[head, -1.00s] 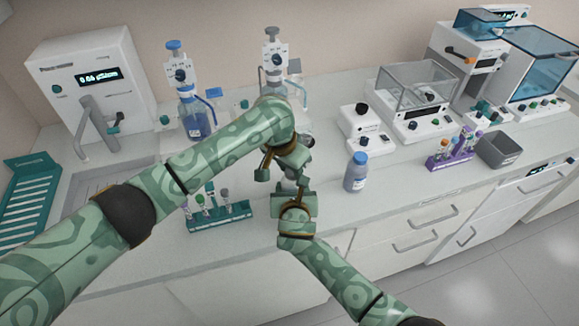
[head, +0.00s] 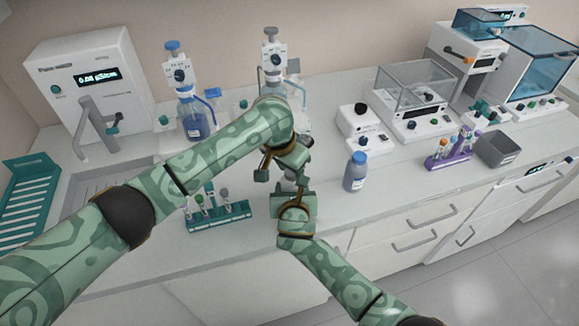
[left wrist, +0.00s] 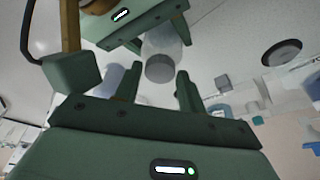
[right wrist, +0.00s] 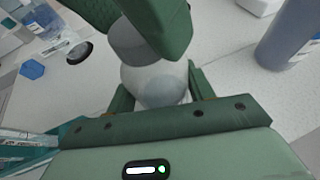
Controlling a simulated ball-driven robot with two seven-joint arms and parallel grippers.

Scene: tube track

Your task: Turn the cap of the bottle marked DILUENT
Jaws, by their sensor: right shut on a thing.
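A translucent bottle (right wrist: 155,82) with a grey cap (right wrist: 128,44) stands between the fingers of my right gripper (right wrist: 158,88), which is shut on it. No label on this bottle can be read. The cap also shows in the left wrist view (left wrist: 159,69). My left gripper (left wrist: 157,84) is open, its two fingers apart, close to the cap; I cannot tell whether they touch it. In the head view my arms largely hide this bottle. A blue-capped bottle (head: 355,174) stands apart on the counter to the right, its label too small to read.
A rack of tubes (head: 218,217) stands left of my grippers. Two dispenser bottles, one blue (head: 195,121), stand behind. A purple tube rack (head: 448,153) and a grey bin (head: 497,149) are at right. The counter around the blue-capped bottle is clear.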

